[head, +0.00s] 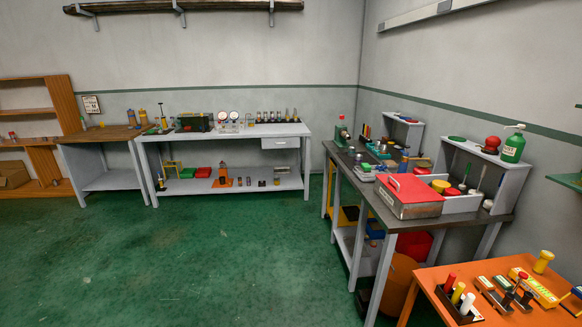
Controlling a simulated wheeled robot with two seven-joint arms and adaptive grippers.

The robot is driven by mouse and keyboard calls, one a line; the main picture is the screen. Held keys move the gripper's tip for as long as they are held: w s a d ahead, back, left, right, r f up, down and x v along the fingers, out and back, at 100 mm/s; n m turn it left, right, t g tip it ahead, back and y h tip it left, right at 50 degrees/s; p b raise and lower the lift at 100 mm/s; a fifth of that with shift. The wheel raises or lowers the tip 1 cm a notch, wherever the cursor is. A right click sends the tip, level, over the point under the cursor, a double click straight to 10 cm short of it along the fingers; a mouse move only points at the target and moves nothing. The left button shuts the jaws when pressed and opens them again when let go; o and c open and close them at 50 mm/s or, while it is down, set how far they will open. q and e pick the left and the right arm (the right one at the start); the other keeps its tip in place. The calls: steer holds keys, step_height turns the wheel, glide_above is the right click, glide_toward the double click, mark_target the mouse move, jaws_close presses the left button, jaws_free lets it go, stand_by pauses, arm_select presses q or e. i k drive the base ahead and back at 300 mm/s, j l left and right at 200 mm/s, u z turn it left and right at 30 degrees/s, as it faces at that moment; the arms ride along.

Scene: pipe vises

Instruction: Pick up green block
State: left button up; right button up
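No gripper of mine shows in the head view. I cannot tell for certain which thing is the green block. A flat green block-like piece (187,172) lies on the lower shelf of the grey workbench (225,136) at the back wall, beside a similar red piece (203,172). A small flat green piece (457,139) lies on top of the grey shelf unit (513,163) on the right. Both are small and far away.
An orange table (436,277) with several small tools stands at the lower right. The green floor (200,260) in the middle is clear.

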mark_target(365, 167)
steer(key=i+z, duration=0.15)
steer(key=i, duration=0.25)
steer(key=i+j+z, duration=0.15)
steer(key=i, duration=0.2)
steer(key=i+j+z, duration=0.2)
steer(key=i+z, duration=0.15)
steer(key=i, duration=0.15)
steer(key=i+j+z, duration=0.3)
steer(key=i, duration=0.15)
